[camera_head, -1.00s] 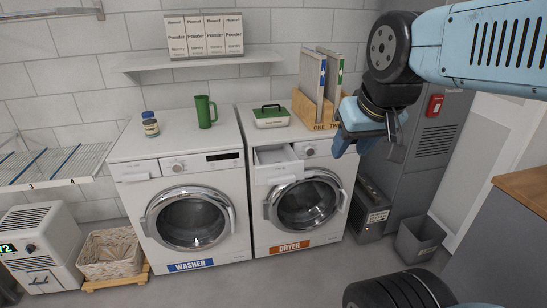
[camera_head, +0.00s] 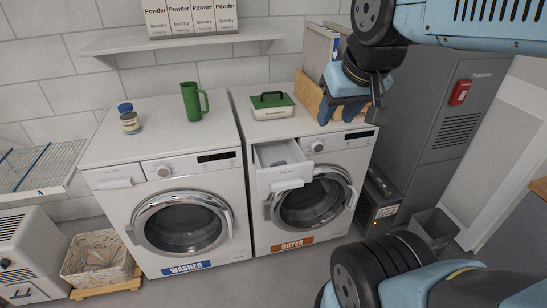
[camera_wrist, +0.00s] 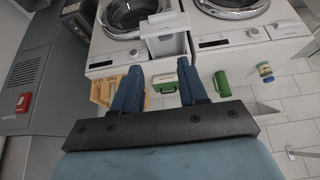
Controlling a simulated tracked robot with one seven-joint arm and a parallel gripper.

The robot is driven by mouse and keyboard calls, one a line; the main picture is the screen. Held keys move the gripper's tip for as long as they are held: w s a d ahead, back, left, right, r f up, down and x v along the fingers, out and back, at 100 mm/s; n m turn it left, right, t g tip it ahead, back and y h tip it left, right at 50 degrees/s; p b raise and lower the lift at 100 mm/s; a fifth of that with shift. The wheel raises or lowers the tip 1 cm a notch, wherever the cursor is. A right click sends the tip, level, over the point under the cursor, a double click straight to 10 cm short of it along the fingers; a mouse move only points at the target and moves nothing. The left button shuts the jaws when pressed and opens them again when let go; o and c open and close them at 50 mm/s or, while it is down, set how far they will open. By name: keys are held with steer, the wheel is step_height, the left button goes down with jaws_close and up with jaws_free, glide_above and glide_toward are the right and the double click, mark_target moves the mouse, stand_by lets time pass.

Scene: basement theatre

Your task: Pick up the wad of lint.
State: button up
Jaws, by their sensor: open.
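The dryer (camera_head: 262,215) stands to the right of the washer (camera_head: 150,225). Its top-left drawer (camera_head: 283,178) is pulled open, and the drawer also shows in the wrist view (camera_wrist: 168,48). A small greyish patch lies inside the drawer; I cannot tell whether it is the wad of lint. No wad of lint is clearly visible elsewhere. My gripper (camera_head: 337,115) is above the right side of the dryer top, up and to the right of the drawer. Its blue fingers are apart with nothing between them, as the wrist view also shows (camera_wrist: 160,78).
A wooden file holder (camera_head: 310,95) is close behind my gripper. A grey bin (camera_head: 434,226) and cabinet are at right.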

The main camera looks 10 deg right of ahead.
steer(key=shift+o, duration=1.1)
steer(key=shift+w+a, duration=0.15)
steer(key=shift+o, duration=0.7)
steer(key=shift+w, duration=0.3)
steer(key=o, duration=0.7)
steer(key=shift+h, duration=0.6)
steer(key=w+f, duration=0.1)
steer(key=w, duration=0.2)
steer(key=w+d+f, duration=0.1)
steer(key=w, duration=0.2)
steer(key=w+f, duration=0.1)
steer(key=w, duration=0.2)
steer(key=shift+w+d+f, duration=0.25)
steer(key=shift+w+f, duration=0.15)
steer(key=g+y, duration=0.1)
glide_above(279, 163)
steer(key=s, duration=0.4)
step_height(279, 163, down, 31)
steer(key=shift+w+r, duration=0.15)
steer(key=shift+w+x, duration=0.15)
steer(key=shift+x, duration=1.45)
steer(key=shift+w+x, duration=0.15)
steer(key=shift+x, duration=1.45)
